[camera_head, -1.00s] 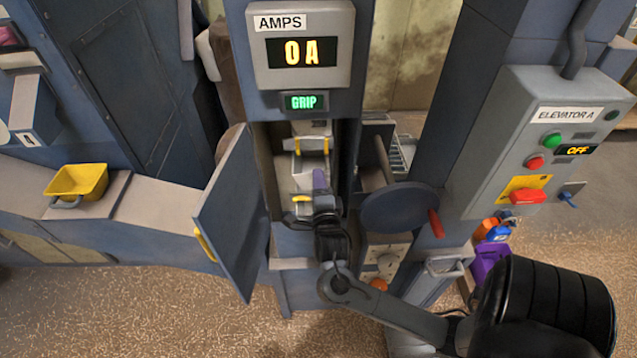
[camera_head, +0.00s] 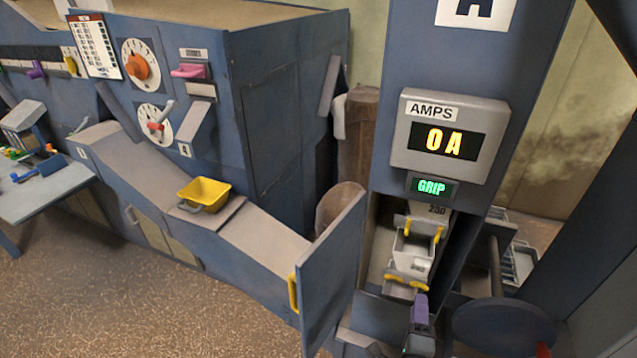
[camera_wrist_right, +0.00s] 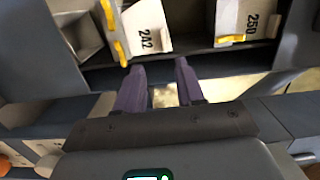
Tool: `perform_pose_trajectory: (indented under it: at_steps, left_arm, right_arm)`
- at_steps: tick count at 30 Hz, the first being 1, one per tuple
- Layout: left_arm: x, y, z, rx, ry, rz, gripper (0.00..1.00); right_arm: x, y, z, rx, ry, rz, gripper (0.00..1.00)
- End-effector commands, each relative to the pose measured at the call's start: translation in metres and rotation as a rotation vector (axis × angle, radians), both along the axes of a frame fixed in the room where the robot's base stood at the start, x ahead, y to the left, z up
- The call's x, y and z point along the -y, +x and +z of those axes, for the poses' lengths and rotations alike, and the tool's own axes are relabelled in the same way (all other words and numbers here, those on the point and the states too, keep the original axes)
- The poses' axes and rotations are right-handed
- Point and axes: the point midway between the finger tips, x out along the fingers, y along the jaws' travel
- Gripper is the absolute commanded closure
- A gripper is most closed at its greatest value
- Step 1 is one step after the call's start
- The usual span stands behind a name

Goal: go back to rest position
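My right gripper (camera_head: 421,298) has purple fingers and sits at the lower front of the open elevator cabinet, just below the grey-white buckets. In the right wrist view its two fingers (camera_wrist_right: 158,72) are spread, with an empty gap between them. A bucket marked 242 (camera_wrist_right: 146,25) with yellow clips lies just beyond the fingertips. A bucket marked 250 (camera_wrist_right: 243,20) is to its right. In the head view a bucket (camera_head: 413,245) shows inside the cabinet. My left gripper is in neither current view.
The blue cabinet door (camera_head: 335,265) stands open left of the right gripper. A round dark disc (camera_head: 500,325) is to its right. A yellow bucket (camera_head: 205,192) stands on the bench at left. The display (camera_head: 444,140) reads 0 A. Floor at lower left is clear.

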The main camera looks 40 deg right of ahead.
Motion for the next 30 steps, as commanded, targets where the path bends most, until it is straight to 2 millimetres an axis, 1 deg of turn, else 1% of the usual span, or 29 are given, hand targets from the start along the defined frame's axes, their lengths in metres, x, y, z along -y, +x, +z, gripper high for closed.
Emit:
perform_pose_trajectory:
  at_steps: [1,2,5,6,8,9,11,12,14,15,16,18,21,24,25,26,27,29,30]
  left_arm:
    - [0.000,0.000,0.000,0.000,0.002,-0.001,0.57]
    - [-0.001,0.000,0.000,0.001,0.004,-0.002,0.57]
    - [-0.001,0.000,0.000,0.001,0.004,-0.003,0.57]
    - [-0.001,0.000,0.000,0.000,0.004,-0.002,0.57]
    - [-0.001,0.000,0.000,-0.001,0.003,-0.002,0.57]
    - [-0.001,0.000,0.000,-0.001,0.003,-0.001,0.57]
    - [0.000,0.000,0.000,-0.001,0.001,-0.001,0.57]
    - [0.000,0.000,0.000,0.000,0.000,-0.001,0.57]
    - [0.000,0.000,0.000,0.000,-0.001,0.001,0.57]
    - [0.001,0.000,0.000,0.000,-0.002,0.001,0.57]
    - [0.001,0.000,0.000,-0.001,-0.004,0.003,0.57]
    - [0.002,0.000,0.000,0.000,-0.007,0.004,0.57]
    - [0.003,0.000,0.000,-0.001,-0.011,0.007,0.57]
    - [0.003,0.000,0.000,-0.001,-0.012,0.008,0.57]
    - [0.003,0.000,0.000,-0.001,-0.012,0.007,0.57]
    - [0.003,0.000,0.000,-0.001,-0.011,0.007,0.57]
    - [0.003,0.000,0.022,-0.006,-0.010,0.007,0.57]
    - [0.002,-0.001,0.035,-0.011,-0.009,0.007,0.57]
    - [0.002,-0.001,0.046,-0.008,-0.009,0.006,0.57]
  right_arm:
    - [-0.001,-0.001,0.003,-0.010,-0.021,0.037,0.62]
    - [-0.005,0.004,0.002,-0.025,-0.018,0.078,0.62]
    - [-0.030,0.023,-0.010,-0.175,-0.022,0.257,0.62]
    - [-0.044,0.029,-0.018,-0.262,-0.038,0.342,0.62]
    - [-0.068,0.036,-0.031,-0.413,-0.080,0.484,0.62]
    - [-0.085,0.037,-0.041,-0.523,-0.121,0.585,0.62]
    - [-0.112,0.033,-0.056,-0.695,-0.202,0.744,0.62]
    - [-0.128,0.028,-0.065,-0.807,-0.267,0.848,0.62]
    - [-0.148,0.015,-0.079,-0.964,-0.369,0.995,0.62]
    - [-0.159,0.006,-0.087,-1.058,-0.441,1.085,0.62]
    - [-0.166,-0.002,-0.092,-1.125,-0.494,1.150,0.62]
    - [-0.178,-0.019,-0.101,-1.262,-0.616,1.288,0.62]
    - [-0.188,-0.045,-0.112,-1.433,-0.781,1.468,0.62]
    - [-0.191,-0.072,-0.123,-1.587,-0.940,1.646,0.62]
    - [-0.191,-0.079,-0.125,-1.623,-0.978,1.691,0.62]
    - [-0.190,-0.080,-0.126,-1.633,-1.025,1.718,0.62]
    - [-0.190,-0.079,-0.101,-1.626,-1.022,1.709,0.62]
    - [-0.190,-0.079,-0.086,-1.626,-1.017,1.707,0.62]
    - [-0.190,-0.079,-0.076,-1.625,-1.016,1.707,0.62]
